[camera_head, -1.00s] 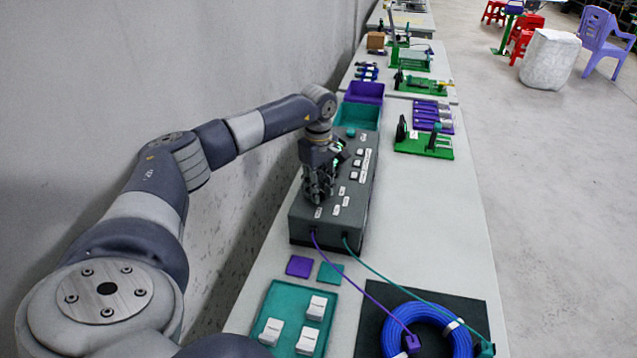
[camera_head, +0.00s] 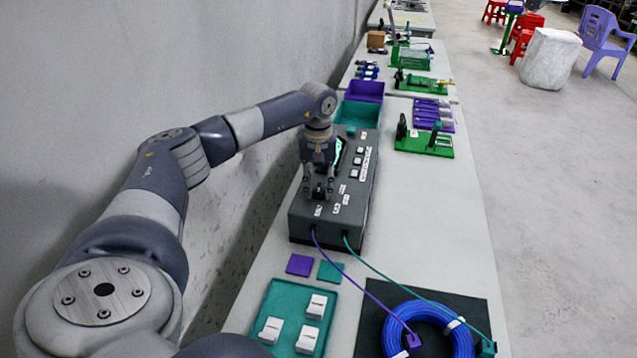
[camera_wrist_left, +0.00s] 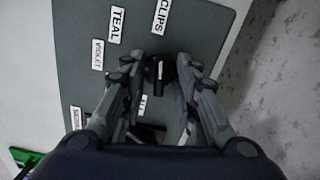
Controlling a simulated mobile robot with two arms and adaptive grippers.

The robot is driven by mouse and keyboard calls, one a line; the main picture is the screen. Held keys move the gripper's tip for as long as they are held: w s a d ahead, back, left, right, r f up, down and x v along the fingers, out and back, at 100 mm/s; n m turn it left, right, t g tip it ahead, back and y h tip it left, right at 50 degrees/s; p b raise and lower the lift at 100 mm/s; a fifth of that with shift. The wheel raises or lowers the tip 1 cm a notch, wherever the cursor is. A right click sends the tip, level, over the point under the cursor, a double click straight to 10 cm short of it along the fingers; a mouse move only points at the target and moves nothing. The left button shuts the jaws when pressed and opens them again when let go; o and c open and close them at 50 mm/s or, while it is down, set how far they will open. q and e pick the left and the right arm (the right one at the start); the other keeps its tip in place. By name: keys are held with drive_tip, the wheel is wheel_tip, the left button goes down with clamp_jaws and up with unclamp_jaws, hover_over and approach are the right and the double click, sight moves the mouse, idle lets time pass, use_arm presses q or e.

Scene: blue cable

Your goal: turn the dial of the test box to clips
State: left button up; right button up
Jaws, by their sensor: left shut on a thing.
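The test box (camera_head: 355,205) is a long dark grey box on the table in the head view. Its dial (camera_wrist_left: 159,72) is a small black knob with a pale mark, seen between the fingertips in the left wrist view. My left gripper (camera_head: 318,194) points down over the box's near part and is shut on the dial. The CLIPS label (camera_wrist_left: 161,16) lies above the dial in the wrist view, with the TEAL label (camera_wrist_left: 117,24) and VIOLET label (camera_wrist_left: 97,54) to its left. The pale mark runs roughly up and down there; which label it points to is unclear. Another label is partly hidden.
A violet cable and a teal cable run from the box's near end to a blue cable coil (camera_head: 428,314) on a black mat. A teal tray (camera_head: 268,298) with white blocks is nearby. Teal and violet bins stand behind the box. The wall is close on the left.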

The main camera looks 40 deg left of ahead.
use_arm(q)
drive_tip(key=shift+s+d+f, duration=0.15)
drive_tip(key=shift+f, duration=0.1)
drive_tip(key=shift+o, duration=1.1)
drive_tip(key=shift+r, duration=0.1)
drive_tip(key=shift+r, duration=0.25)
wheel_tip(320, 180, up, 7)
drive_tip(key=p, duration=0.5)
drive_tip(key=shift+f, duration=0.1)
